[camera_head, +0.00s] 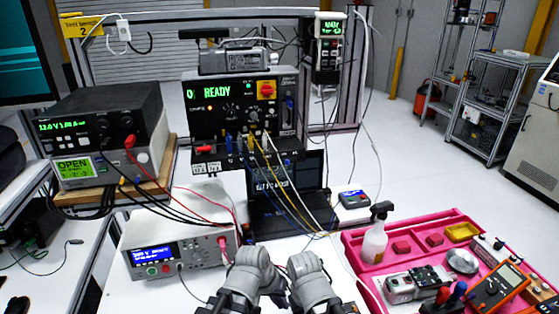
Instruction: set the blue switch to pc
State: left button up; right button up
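The black control box (232,108) with a green READY display stands on the bench at the back centre. A small blue part (289,102) shows at the right of its front, beside the red knob on a yellow plate (266,90). I cannot tell for sure that this is the blue switch, and no "pc" marking is legible. My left gripper (252,272) and my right gripper (308,275) are side by side at the bottom centre, low in front of the laptop and well apart from the box. Their fingers are not clear, so their opening cannot be told.
A laptop (275,184) stands below the box, with several cables hanging across it. A white bench meter (180,245) and a black power supply (98,125) are at left. A pink tray (350,240) with a spray bottle (375,240) and tools lies at right.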

aim_at(285, 160)
pick_arm(q)
jog(key=w+r+t+h, duration=0.1)
jog(key=w+r, duration=0.1)
jog(key=w+d+r+n+t+h+p, duration=0.1)
jog(key=w+r, duration=0.1)
jog(key=r, duration=0.1)
jog(key=w+r+n+h+p, duration=0.1)
jog(key=w+r, duration=0.1)
jog(key=shift+d+r+t+h, duration=0.15)
jog(key=shift+d+t+h, duration=0.15)
jog(key=shift+d+t, duration=0.1)
grip_shut()
jog(key=w+a+r+n+t+p, duration=0.2)
jog(key=w+a+r+n+t, duration=0.3)
jog(key=r, duration=0.5)
jog(key=w+a+r+n+t+p, duration=0.3)
jog(key=w+a+r+n+t, duration=0.2)
jog(key=w+a+r+n, duration=0.1)
notch_tip(285, 160, up, 4)
jog(key=shift+w+a+f+n+t, duration=0.15)
jog(key=shift+w+a+n+t, duration=0.3)
jog(key=shift+w, duration=0.65)
pick_arm(e)
notch_tip(285, 160, up, 8)
jog(key=shift+r, duration=0.25)
pick_arm(q)
jog(key=shift+w, duration=0.1)
